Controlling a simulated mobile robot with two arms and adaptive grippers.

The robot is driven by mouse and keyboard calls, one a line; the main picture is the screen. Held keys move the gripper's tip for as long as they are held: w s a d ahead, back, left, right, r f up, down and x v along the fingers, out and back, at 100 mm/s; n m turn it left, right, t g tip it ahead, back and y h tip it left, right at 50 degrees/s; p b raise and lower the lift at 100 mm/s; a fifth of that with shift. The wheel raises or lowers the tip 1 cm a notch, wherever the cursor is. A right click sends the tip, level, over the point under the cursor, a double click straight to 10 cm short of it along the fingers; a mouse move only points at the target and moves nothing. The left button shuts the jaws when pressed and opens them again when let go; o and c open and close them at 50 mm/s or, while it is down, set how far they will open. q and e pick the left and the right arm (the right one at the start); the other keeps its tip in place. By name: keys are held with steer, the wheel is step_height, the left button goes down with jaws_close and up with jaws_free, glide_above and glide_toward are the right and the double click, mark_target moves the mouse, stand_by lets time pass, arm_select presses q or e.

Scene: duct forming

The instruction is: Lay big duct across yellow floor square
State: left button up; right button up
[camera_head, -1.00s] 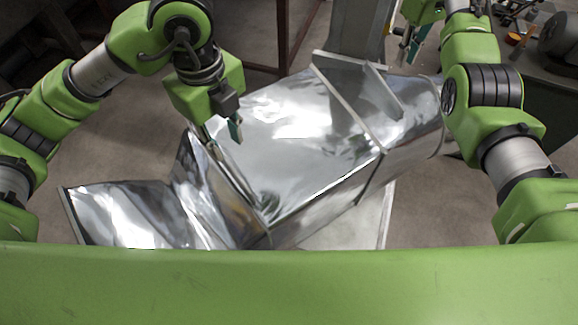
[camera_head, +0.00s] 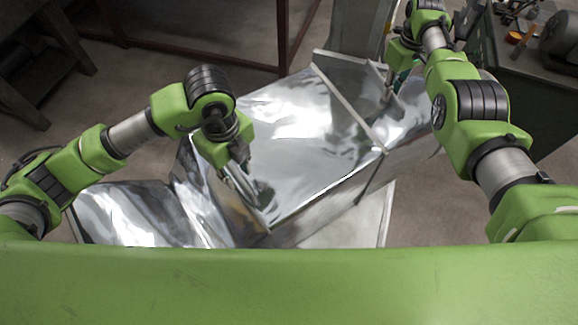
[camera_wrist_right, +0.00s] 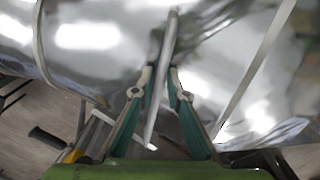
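The big duct (camera_head: 290,130) is shiny sheet metal lying at a slant in the middle of the head view. A bent metal section (camera_head: 135,212) extends at its lower left. My left gripper (camera_head: 238,172) points down at the duct's left edge; its fingertips are small and partly hidden, so its opening is unclear. My right gripper (camera_head: 393,88) is at the duct's upper right flange. In the right wrist view its two fingers (camera_wrist_right: 162,72) stand either side of a thin metal flange (camera_wrist_right: 160,100), with a small gap showing. No yellow floor square is clearly visible.
A pale flat surface (camera_head: 345,228) shows under the duct's lower side. A grey metal column (camera_head: 355,30) stands behind it. A dark workbench (camera_head: 540,90) with tools is at the right. Dark red frame legs (camera_head: 283,40) stand at the back. Bare floor lies at the left.

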arm_select(q)
jaws_close()
arm_select(e)
jaws_close()
arm_select(q)
steer(key=shift+w+r, duration=0.1)
steer(key=shift+r, duration=0.1)
arm_select(e)
steer(key=shift+w+r, duration=0.2)
steer(key=shift+r, duration=0.1)
arm_select(q)
steer(key=shift+w, duration=0.15)
arm_select(e)
steer(key=shift+w, duration=0.1)
arm_select(q)
steer(key=shift+r, duration=0.15)
